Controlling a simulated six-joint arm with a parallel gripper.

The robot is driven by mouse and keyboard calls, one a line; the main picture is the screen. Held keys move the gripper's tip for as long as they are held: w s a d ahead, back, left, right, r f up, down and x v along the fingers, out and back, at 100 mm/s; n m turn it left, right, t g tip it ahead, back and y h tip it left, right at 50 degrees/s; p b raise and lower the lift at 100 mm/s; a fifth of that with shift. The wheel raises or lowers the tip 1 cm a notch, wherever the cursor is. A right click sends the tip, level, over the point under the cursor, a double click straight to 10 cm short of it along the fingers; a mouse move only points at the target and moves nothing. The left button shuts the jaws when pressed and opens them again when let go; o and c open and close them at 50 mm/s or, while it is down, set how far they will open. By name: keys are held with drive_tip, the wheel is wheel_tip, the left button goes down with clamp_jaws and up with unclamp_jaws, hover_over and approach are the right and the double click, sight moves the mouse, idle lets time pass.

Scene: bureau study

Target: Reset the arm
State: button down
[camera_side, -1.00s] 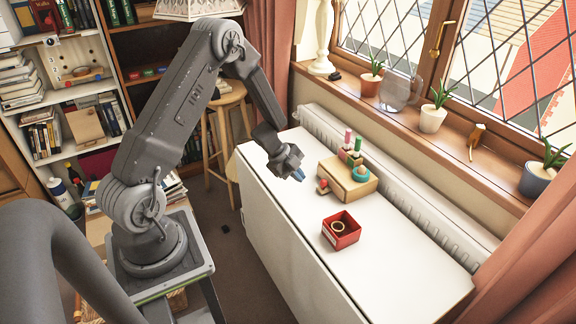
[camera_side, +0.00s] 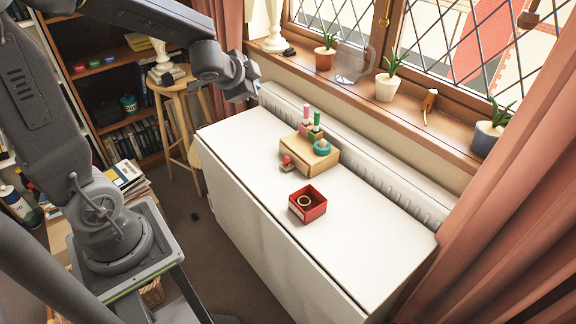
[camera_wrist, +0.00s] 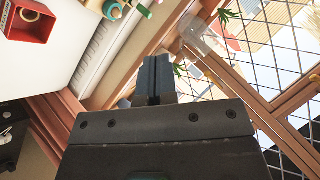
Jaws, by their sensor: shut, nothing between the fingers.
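My gripper (camera_side: 246,88) is raised above the far left end of the white table, in front of the window sill in the side view. In the wrist view its fingers (camera_wrist: 155,70) are pressed together with nothing between them. It touches none of the things on the table. My arm is lifted and stretched toward the window side.
The white table (camera_side: 245,160) bears a red box (camera_side: 318,211) with a ring (camera_side: 304,201) in it. Behind it is a wooden block (camera_side: 300,158) with spools and a teal ring (camera_side: 322,148). Potted plants (camera_side: 388,88) line the sill. A stool (camera_side: 175,88) stands at left.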

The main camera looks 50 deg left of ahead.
drive_tip(key=s+d+r+n+g+h, duration=0.1)
drive_tip(key=s+d+r+n+h, duration=0.1)
drive_tip(key=s+d, duration=0.5)
drive_tip(key=s+d+r+n+g+h, duration=0.2)
drive_tip(key=s+d, duration=0.5)
drive_tip(key=s, duration=0.4)
drive_tip(key=shift+s+d+r+n+g, duration=0.15)
drive_tip(key=shift+d+r+n+g, duration=0.2)
drive_tip(key=shift+n, duration=0.45)
